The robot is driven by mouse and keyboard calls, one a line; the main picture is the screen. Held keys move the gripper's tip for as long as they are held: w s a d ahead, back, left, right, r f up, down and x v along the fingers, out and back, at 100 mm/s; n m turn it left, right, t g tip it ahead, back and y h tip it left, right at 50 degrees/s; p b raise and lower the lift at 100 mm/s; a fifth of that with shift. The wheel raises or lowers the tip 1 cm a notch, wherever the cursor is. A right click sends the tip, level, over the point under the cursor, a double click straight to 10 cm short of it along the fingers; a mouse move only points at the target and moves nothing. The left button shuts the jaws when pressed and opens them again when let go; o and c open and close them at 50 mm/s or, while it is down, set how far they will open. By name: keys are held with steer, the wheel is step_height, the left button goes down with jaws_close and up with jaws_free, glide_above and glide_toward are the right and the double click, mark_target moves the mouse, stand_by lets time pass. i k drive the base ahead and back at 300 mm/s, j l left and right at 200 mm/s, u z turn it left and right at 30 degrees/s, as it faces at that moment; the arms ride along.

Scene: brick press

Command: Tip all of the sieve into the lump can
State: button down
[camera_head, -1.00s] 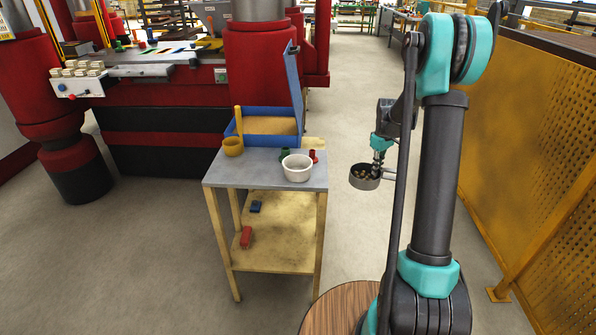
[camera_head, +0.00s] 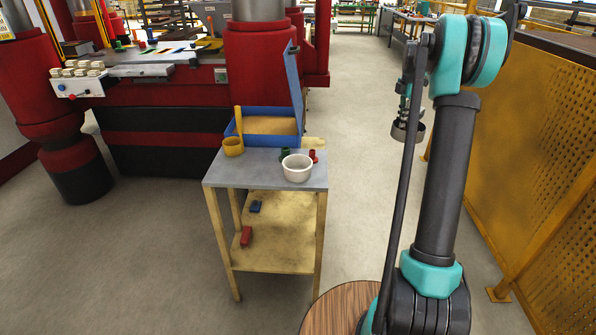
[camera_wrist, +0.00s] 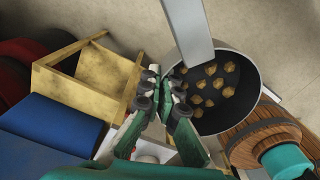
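The sieve (camera_wrist: 232,111) is a round, dark metal pan with a grey handle bar, holding several brown lumps. My gripper (camera_wrist: 164,78) is closed at the sieve's rim and carries it in the air. In the head view the sieve (camera_head: 400,134) hangs right of the small table, apart from it and partly hidden behind my arm. It looks about level. No can is labelled as the lump can. A white round pot (camera_head: 297,168) stands upright near the table's right edge, and a yellow cup (camera_head: 233,147) stands at its left back corner.
The small table (camera_head: 222,172) also holds green (camera_head: 285,153) and red (camera_head: 313,156) pieces near the white pot. A blue open-lidded box (camera_head: 268,140) stands behind. The red press (camera_head: 160,125) is at left, a yellow perforated fence (camera_head: 530,150) at right. Floor is clear between table and fence.

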mark_target(297, 169)
steer(key=i+j, duration=0.45)
steer(key=j, duration=0.3)
steer(key=i+j, duration=0.25)
steer(key=z, duration=0.4)
